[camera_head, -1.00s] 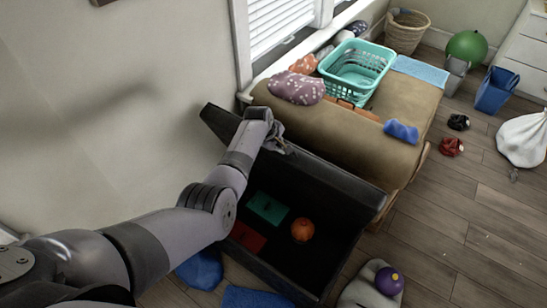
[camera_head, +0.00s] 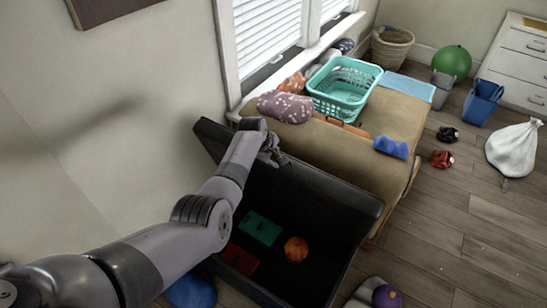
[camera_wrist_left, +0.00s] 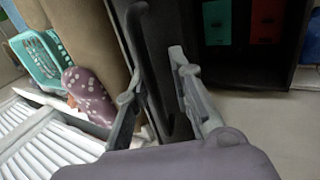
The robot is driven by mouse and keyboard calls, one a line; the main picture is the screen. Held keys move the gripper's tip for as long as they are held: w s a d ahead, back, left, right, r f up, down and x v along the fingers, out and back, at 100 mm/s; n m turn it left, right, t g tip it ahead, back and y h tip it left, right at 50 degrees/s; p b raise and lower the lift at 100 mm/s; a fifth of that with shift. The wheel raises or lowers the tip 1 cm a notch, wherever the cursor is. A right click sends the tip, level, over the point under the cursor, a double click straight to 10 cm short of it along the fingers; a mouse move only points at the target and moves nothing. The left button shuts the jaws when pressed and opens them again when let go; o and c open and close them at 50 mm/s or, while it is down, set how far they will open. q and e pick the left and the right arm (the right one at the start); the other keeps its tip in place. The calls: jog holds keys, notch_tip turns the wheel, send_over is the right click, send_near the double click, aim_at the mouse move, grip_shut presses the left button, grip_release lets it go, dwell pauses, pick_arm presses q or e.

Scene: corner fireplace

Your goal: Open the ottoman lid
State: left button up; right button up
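The ottoman is a dark box (camera_head: 243,288) at lower middle in the head view. Its lid (camera_head: 320,195) stands raised, its back near the tan bench, so the inside shows. A green item (camera_head: 260,228), a red item (camera_head: 239,259) and an orange pumpkin-like ball (camera_head: 296,249) lie inside. My left gripper (camera_head: 270,153) is at the lid's upper edge. In the left wrist view its two fingers (camera_wrist_left: 155,75) are spread apart, with the dark lid between or behind them; I cannot tell whether they touch it. My right gripper is not in view.
The tan bench (camera_head: 340,150) behind the lid carries a teal basket (camera_head: 343,88), a patterned purple cushion (camera_head: 285,106) and a blue item (camera_head: 391,147). The wall and window are close on the left. A purple ball (camera_head: 386,297) lies at the front. Floor on the right is mostly clear.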

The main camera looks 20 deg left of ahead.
pick_arm(q)
jog(key=shift+o, duration=0.6)
jog(key=shift+a+r, duration=0.1)
jog(key=shift+r, duration=0.05)
jog(key=shift+s+r, duration=0.15)
jog(key=shift+r, duration=0.05)
jog(key=v, duration=1.1)
jog(key=shift+c, duration=0.4)
